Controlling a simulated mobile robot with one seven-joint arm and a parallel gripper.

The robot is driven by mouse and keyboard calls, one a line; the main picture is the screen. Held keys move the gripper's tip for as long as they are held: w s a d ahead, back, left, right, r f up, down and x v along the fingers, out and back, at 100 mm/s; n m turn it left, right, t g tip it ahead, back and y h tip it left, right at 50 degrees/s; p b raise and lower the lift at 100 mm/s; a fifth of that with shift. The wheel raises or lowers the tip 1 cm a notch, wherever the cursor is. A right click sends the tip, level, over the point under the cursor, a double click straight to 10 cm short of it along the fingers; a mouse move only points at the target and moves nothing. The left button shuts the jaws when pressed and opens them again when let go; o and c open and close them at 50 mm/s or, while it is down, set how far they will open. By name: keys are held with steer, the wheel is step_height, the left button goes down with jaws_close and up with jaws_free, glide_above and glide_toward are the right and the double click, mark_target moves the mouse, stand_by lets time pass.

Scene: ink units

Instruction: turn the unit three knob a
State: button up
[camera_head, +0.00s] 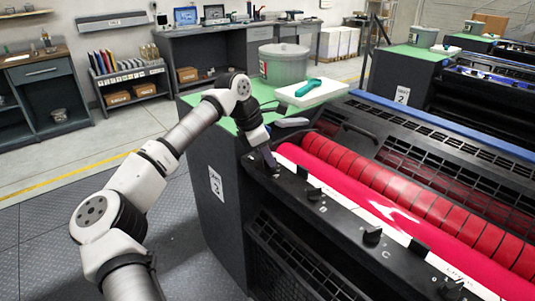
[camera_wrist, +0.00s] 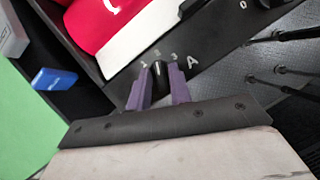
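Unit three is the near dark machine (camera_head: 222,150) with a label on its side panel (camera_head: 215,185). Its control strip (camera_head: 338,222) carries several black knobs, including knob B (camera_head: 314,193) and knob C (camera_head: 373,235). My gripper (camera_head: 268,160) is down at the far end of the strip and hides knob A in the head view. In the wrist view, the purple fingers of my gripper (camera_wrist: 158,87) stand close together on both sides of black knob A (camera_wrist: 158,72). The white letter A is printed just right of it. The fingers appear to be against the knob; which mark it points to is unclear.
Red rollers (camera_head: 410,195) run beside the strip. A grey bucket (camera_head: 283,65) and a white slab with a teal tool (camera_head: 312,88) stand on the green top. A blue object (camera_wrist: 54,78) lies near the fingers. The floor at left is clear.

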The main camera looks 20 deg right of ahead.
jaws_close()
steer(key=shift+f+n+b, duration=0.1)
steer(key=shift+n+b, duration=0.2)
steer(key=shift+b, duration=0.05)
steer(key=n+t+b, duration=0.1)
steer(key=n+b, duration=0.2)
steer(key=shift+s+f+n+t, duration=0.1)
steer(key=shift+n+t, duration=0.2)
steer(key=n+t+b, duration=0.1)
steer(key=n+b, duration=0.1)
steer(key=n+t+y+b, duration=0.1)
steer(key=n+b, duration=0.1)
steer(key=n, duration=0.1)
steer(key=shift+s+d+n+b, duration=0.1)
steer(key=shift+n+b, duration=0.2)
steer(key=shift+b, duration=0.05)
steer(key=n+y+b, duration=0.1)
steer(key=n, duration=0.1)
steer(key=n+t+y+b, duration=0.1)
steer(key=n+b, duration=0.1)
steer(key=n, duration=0.1)
steer(key=shift+s+d+b, duration=0.1)
steer(key=shift+d+b, duration=0.05)
steer(key=shift+b, duration=0.15)
steer(key=n, duration=0.1)
steer(key=n+y+b, duration=0.1)
steer(key=n, duration=0.3)
steer(key=shift+d+r+y, duration=0.15)
steer(key=shift+r+y, duration=0.1)
steer(key=shift+y, duration=0.15)
